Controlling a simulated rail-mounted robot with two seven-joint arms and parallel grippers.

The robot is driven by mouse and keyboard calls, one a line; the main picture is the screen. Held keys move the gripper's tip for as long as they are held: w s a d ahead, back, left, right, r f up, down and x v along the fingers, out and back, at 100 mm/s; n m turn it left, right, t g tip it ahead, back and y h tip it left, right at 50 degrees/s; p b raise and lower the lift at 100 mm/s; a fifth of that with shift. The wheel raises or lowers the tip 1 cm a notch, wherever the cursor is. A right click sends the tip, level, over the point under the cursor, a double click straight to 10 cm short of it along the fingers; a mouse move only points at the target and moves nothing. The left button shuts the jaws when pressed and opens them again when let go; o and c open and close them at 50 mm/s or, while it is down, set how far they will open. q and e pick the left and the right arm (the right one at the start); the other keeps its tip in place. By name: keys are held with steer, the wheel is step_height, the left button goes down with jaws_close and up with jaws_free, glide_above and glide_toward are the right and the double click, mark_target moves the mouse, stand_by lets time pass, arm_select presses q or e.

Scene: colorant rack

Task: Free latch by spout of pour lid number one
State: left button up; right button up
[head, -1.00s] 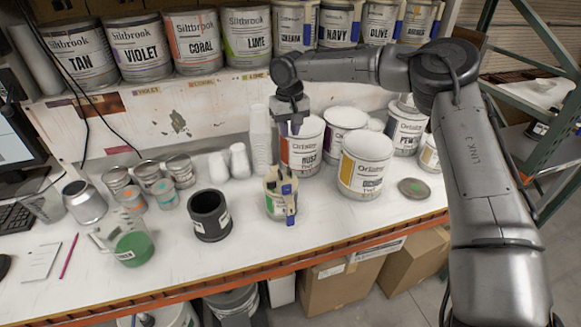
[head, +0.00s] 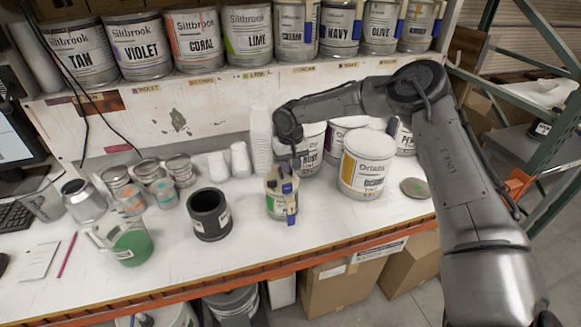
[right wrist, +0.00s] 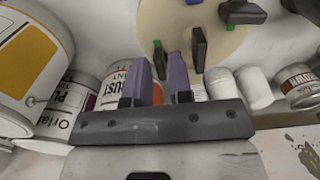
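A small can with a cream pour lid (head: 272,178) stands near the front middle of the bench. Blue parts show on its near right side (head: 288,190). In the right wrist view the lid (right wrist: 175,25) is a round cream disc at the top, with several dark upright clips (right wrist: 198,48) and blue and green bits. I cannot tell which clip is the latch by the spout, and no number is readable. My right gripper (right wrist: 161,78) is open and empty, its two purple-grey fingers apart, close above the lid's edge. My left gripper is not in view.
A large white can with a yellow label (head: 362,165) stands right of the lidded can. The RUST can (head: 312,140) is behind it, and white cups (head: 262,140) are behind left. A black pot (head: 209,215) stands left. The bench's front edge (head: 330,245) is close.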

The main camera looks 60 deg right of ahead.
steer(key=shift+f, duration=0.35)
jaws_close()
